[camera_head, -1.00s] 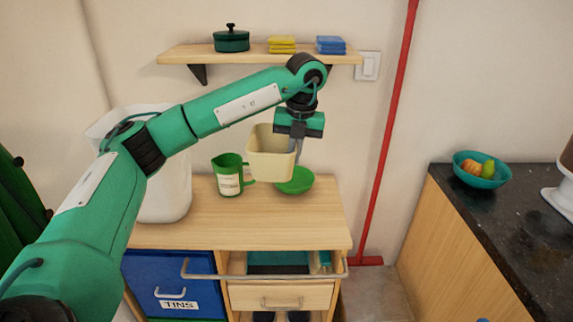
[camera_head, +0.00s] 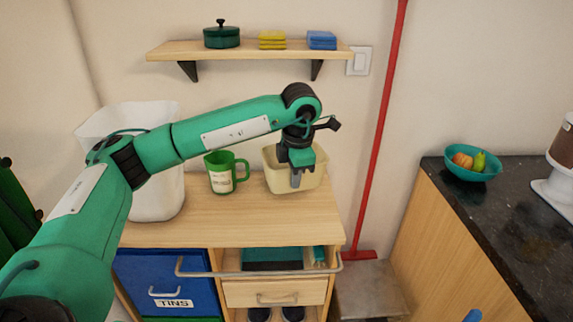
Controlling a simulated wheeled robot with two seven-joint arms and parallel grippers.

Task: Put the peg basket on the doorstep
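The cream basket (camera_head: 273,179), which I take for the peg basket, is over the right part of the wooden cabinet top, roughly upright. My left gripper (camera_head: 296,181) points down at its front rim. One finger shows outside the front wall; the other is hidden, and the gripper appears shut on the rim. Whether the basket's base touches anything cannot be told. A grey slab (camera_head: 368,290) lies on the floor right of the cabinet; it may be the doorstep. My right gripper is not in view.
A green mug (camera_head: 221,177) and a white bin (camera_head: 158,195) stand left of the basket. A shelf (camera_head: 190,50) hangs above. A red pole (camera_head: 380,135) stands to the right, before a dark counter (camera_head: 520,210) with a fruit bowl (camera_head: 468,173). A rail (camera_head: 210,274) fronts the cabinet.

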